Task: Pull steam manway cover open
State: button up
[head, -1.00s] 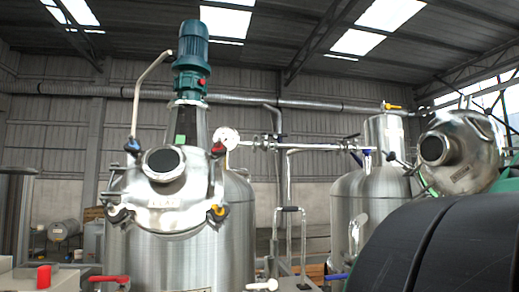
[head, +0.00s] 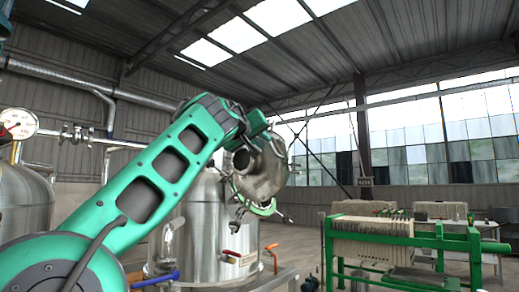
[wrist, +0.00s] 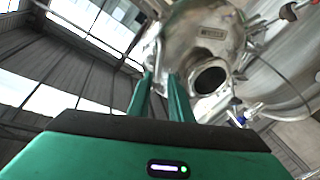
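The steam manway cover (head: 262,170) is a shiny metal dome with a short round port. In the head view it stands tilted above the right-hand steel tank (head: 215,225). My green arm reaches up to it from the lower left, and the arm's end is partly hidden there. In the wrist view the cover (wrist: 203,30) fills the top, with its dark port opening to the right of the fingers. My gripper (wrist: 160,77) has its two green fingers apart, tips at the cover's edge. Whether they press on a handle or lug between them cannot be made out.
A green-framed filter press (head: 400,240) stands at the right. A pressure gauge (head: 17,124) and a pipe with valves are at the left. An orange-handled valve (head: 271,258) and a blue handle (head: 155,279) stick out near the tank. Open floor shows between tank and press.

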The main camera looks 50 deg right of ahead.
aim_at(270, 145)
jog(key=shift+x, duration=4.6)
grip_shut()
